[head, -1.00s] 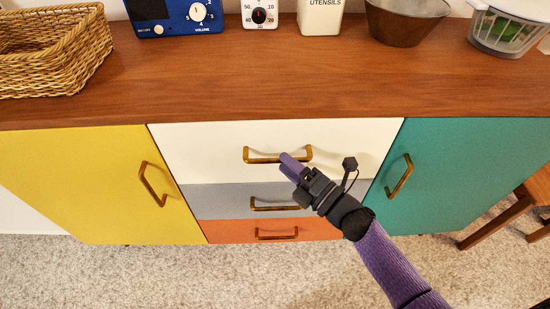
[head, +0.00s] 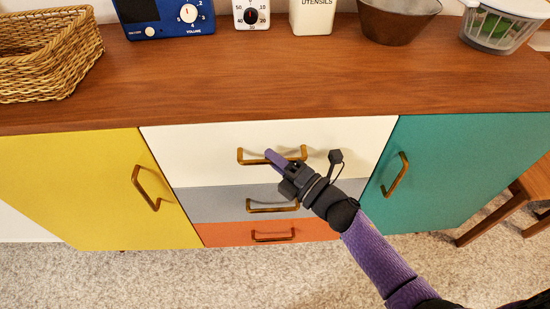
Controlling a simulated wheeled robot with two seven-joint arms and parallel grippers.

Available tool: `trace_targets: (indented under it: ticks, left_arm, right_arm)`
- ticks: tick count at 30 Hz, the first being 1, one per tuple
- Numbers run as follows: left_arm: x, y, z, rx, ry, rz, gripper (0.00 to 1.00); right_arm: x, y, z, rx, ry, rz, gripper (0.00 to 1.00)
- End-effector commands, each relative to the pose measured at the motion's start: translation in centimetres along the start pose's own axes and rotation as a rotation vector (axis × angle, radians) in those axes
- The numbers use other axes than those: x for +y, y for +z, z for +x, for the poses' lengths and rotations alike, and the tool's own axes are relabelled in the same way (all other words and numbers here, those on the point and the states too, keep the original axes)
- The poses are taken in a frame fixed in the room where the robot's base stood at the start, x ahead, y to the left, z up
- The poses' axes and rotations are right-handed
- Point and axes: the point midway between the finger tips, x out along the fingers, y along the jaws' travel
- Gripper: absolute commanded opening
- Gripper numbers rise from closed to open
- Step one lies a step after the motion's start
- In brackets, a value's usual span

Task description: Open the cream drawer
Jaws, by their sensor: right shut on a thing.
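The cream drawer (head: 210,160) is the top drawer in the middle of the hutch, and its front looks flush with the doors beside it. Its brass handle (head: 243,157) runs across the front. My right gripper (head: 274,160), with purple fingers, is at the middle of this handle and shut on it. The gripper and fingers hide part of the handle. My left gripper is not in view.
Below are a grey drawer (head: 215,203) and an orange drawer (head: 222,234), each with a brass handle. A yellow door (head: 80,185) is at left, a teal door (head: 450,165) at right. A basket (head: 45,60), radio (head: 165,18) and bowl (head: 398,22) stand on the wooden top (head: 270,85). A wooden stool (head: 510,210) stands at right.

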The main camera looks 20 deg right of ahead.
Motion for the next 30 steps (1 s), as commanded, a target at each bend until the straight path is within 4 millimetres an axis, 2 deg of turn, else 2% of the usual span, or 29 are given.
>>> trace_targets:
  ticks: [14, 30]
  left_arm:
    - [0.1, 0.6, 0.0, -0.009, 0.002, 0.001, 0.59]
    - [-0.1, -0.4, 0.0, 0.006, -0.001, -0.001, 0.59]
  right_arm:
    - [-0.1, 0.0, -0.1, 0.0, -0.003, 0.001, 0.0]
    - [-0.2, 0.0, -0.1, 0.0, -0.005, 0.001, 0.0]
